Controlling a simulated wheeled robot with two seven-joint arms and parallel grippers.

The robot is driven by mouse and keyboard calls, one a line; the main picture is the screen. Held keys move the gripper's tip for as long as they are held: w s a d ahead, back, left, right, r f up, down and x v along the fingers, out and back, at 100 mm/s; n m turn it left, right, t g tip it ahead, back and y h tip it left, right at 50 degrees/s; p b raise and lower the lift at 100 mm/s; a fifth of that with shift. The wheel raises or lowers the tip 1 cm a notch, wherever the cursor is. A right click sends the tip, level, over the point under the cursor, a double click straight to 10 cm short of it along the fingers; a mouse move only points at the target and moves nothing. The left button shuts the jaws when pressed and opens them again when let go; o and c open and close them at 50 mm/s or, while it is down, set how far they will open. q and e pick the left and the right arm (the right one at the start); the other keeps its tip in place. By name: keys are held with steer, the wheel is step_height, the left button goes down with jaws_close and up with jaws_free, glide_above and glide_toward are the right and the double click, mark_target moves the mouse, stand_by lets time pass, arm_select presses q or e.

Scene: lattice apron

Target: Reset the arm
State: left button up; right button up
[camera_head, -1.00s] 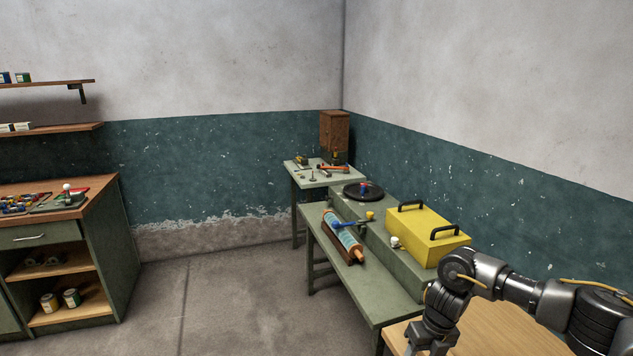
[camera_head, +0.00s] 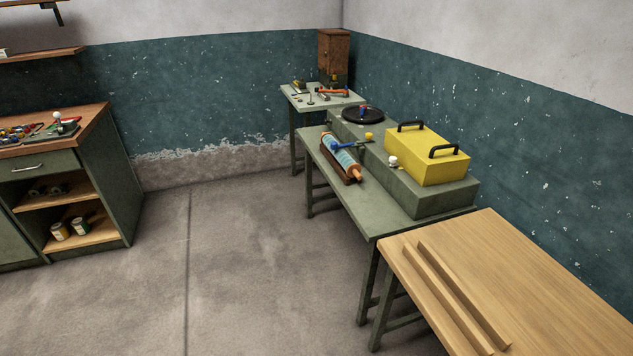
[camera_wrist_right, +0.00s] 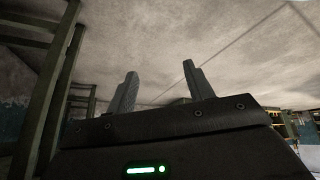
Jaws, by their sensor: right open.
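My right gripper (camera_wrist_right: 157,90) shows in the right wrist view. Its two dark fingers stand well apart with nothing between them. Behind the fingers is a pale, worn surface, and table legs stand close at the left. My right arm and gripper are out of the head view. My left gripper is in neither view.
A wooden table (camera_head: 570,275) with two wooden strips (camera_head: 462,295) stands at the lower right. Behind it a green table (camera_head: 400,212) holds a yellow box (camera_head: 425,158) and a roller (camera_head: 340,155). A cabinet (camera_head: 100,190) stands left. The floor (camera_head: 240,265) between is clear.

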steer(key=s+d+f+m+g+h, duration=0.1)
steer(key=s+d+f+m, duration=0.2)
steer(key=s, duration=0.7)
steer(key=s+d+f+m+g+h, duration=0.1)
steer(key=s+d+f+m+h, duration=0.1)
steer(key=s, duration=0.8)
steer(key=s+d+f+m+g+h+b, duration=0.1)
steer(key=s+d+f+m, duration=0.2)
steer(key=s, duration=0.7)
steer(key=d+f, duration=0.2)
steer(key=d, duration=0.1)
steer(key=shift+s+d+m, duration=0.2)
steer(key=shift+s+m, duration=0.1)
steer(key=shift+s, duration=0.1)
